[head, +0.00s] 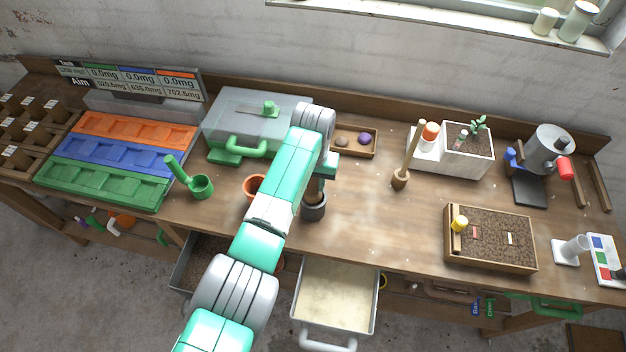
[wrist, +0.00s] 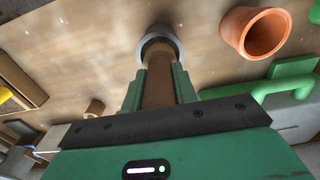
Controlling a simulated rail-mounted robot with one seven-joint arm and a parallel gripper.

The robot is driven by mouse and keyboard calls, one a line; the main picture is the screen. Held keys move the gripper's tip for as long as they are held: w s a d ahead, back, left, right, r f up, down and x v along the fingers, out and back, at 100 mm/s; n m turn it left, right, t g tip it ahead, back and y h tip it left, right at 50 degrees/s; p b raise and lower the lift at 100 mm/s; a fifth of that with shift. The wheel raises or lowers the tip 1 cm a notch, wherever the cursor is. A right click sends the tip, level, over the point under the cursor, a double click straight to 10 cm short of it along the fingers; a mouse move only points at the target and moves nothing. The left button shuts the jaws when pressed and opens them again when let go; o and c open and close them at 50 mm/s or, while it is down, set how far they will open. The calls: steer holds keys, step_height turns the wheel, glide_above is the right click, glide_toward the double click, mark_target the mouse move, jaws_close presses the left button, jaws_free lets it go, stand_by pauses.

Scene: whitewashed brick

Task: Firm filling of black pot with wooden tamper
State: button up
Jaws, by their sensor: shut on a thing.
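The black pot (head: 314,212) stands on the bench, right of the terracotta pot. My gripper (head: 320,188) is directly above it. In the wrist view my gripper (wrist: 158,88) is shut on the brown wooden tamper (wrist: 158,92), which points down into the pot's opening, inside its grey rim (wrist: 144,42). The filling is hidden by the tamper and the gripper, so I cannot tell whether the tamper touches it.
A terracotta pot (head: 250,186) is close on the left, with a green-handled box (head: 225,120) behind. A small wooden tray (head: 370,150) lies behind. A stick in a brown holder (head: 400,181) stands right. An open drawer of pale material (head: 338,295) juts out below. Bench between is clear.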

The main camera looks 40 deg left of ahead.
steer(key=shift+f+b, duration=1.15)
steer(key=shift+f, duration=0.5)
stand_by(0.5)
step_height(320, 180, up, 11)
steer(key=p, duration=1)
steer(key=shift+r+p, duration=0.1)
steer(key=shift+p, duration=0.2)
steer(key=s+d+r+m+p, duration=0.1)
steer(key=s+d+m+p, duration=0.1)
steer(key=d, duration=0.9)
steer(key=s+d+r+m+p, duration=0.1)
steer(key=s+d+m+p, duration=0.1)
steer(key=d, duration=0.9)
steer(key=s+d+r+m+p, duration=0.1)
steer(key=s+d+m+p, duration=0.1)
steer(key=d, duration=0.9)
steer(key=shift+s+d+r+p, duration=0.25)
steer(key=shift+s+d+p, duration=0.15)
steer(key=shift+s, duration=0.65)
steer(key=shift+a, duration=0.1)
